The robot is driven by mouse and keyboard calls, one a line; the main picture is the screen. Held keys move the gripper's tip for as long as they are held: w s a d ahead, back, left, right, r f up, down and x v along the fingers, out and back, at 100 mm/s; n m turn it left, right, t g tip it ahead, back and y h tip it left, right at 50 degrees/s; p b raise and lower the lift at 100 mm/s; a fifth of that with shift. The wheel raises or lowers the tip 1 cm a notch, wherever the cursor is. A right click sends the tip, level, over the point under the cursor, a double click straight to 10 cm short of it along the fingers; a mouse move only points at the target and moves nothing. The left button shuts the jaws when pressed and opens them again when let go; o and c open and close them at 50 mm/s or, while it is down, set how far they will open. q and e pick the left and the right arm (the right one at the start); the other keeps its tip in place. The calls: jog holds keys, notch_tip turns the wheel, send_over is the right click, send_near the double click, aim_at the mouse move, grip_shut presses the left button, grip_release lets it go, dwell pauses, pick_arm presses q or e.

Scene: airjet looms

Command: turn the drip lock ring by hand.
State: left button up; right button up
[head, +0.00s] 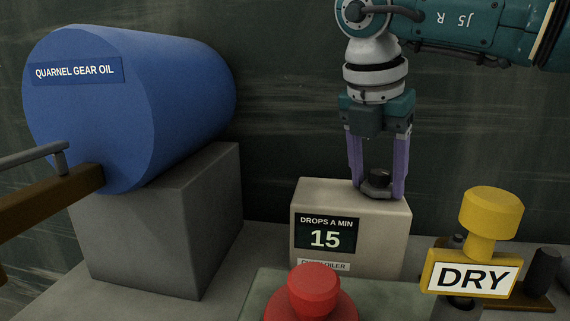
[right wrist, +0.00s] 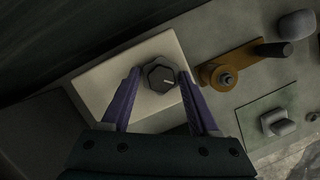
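The oiler box (head: 392,240) is beige, with a display reading "DROPS A MIN 15". A dark ring (head: 378,190) with a dark knob (head: 379,176) sits on its top. In the right wrist view the dark hexagonal knob (right wrist: 158,79) has a white pointer line. My right gripper (head: 378,192) points straight down, with its purple fingers on either side of the ring and knob. Narrow gaps seem to show between the fingers (right wrist: 160,74) and the knob, so the gripper looks open around it. The ring's underside is hidden. My left gripper is not in view.
A blue gear oil drum (head: 180,90) lies on a grey block (head: 205,220) at left. A red mushroom button (head: 314,290) stands in front of the box. A yellow knob (head: 490,215) with a "DRY" sign (head: 472,278) stands to the right. A dark wall is behind.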

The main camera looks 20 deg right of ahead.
jog(key=o, duration=0.4)
jog(key=shift+d, duration=0.1)
jog(key=shift+c, duration=0.2)
notch_tip(320, 180, up, 6)
jog(key=p, duration=0.5)
jog(key=v, duration=1)
jog(key=shift+b, duration=0.35)
